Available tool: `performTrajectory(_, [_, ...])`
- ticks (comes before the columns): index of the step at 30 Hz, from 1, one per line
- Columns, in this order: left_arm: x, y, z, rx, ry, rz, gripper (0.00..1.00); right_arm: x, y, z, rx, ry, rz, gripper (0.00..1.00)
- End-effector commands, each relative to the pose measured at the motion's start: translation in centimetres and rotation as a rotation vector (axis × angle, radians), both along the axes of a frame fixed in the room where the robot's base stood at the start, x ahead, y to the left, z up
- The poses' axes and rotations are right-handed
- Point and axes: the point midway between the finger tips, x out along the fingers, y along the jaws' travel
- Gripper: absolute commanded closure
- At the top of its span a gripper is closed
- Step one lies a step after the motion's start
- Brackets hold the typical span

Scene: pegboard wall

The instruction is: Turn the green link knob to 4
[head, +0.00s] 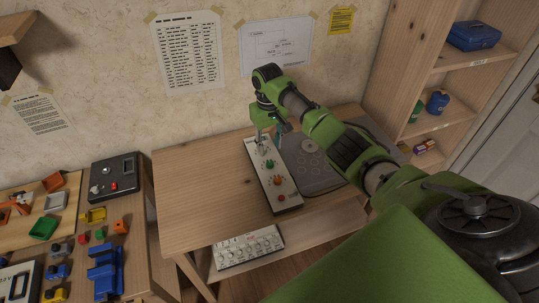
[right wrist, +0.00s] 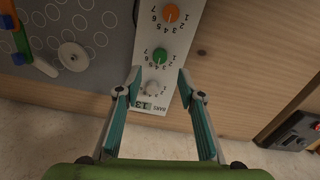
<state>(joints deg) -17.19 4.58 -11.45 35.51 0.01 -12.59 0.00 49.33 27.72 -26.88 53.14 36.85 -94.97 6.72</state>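The green knob (right wrist: 159,55) sits on a narrow white panel (head: 262,172), between an orange knob (right wrist: 171,13) and a pale grey knob (right wrist: 152,88). Printed numbers ring it; its setting is too small to read. In the head view the green knob (head: 270,163) shows just in front of my right gripper (head: 267,139). My right gripper (right wrist: 159,72) is open, its teal fingers on either side of the panel near the grey and green knobs, holding nothing. I cannot tell how high the fingertips are. My left gripper is out of view.
A small display (right wrist: 147,106) sits at the panel's end. A grey board with round parts (head: 314,162) lies beside the panel. A white knob box (head: 248,247) rests on the lower shelf. The wooden tabletop (head: 200,190) left of the panel is clear.

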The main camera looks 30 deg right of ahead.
Motion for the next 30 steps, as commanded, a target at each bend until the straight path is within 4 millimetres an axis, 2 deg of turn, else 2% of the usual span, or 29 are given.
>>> performTrajectory(4, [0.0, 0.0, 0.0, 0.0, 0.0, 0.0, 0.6, 0.1, 0.0, 2.5, 0.0, -0.002, -0.001, 0.64])
performTrajectory(10, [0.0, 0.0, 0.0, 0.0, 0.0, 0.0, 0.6, 0.0, 0.1, 4.0, 0.0, 0.0, -0.001, 0.64])
performTrajectory(26, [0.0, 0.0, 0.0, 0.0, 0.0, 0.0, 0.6, 0.0, 0.1, 4.0, 0.0, 0.001, 0.0, 0.64])
performTrajectory(30, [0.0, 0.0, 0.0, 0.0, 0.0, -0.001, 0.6, -0.7, 1.2, 2.6, -0.006, 0.002, 0.03, 0.64])
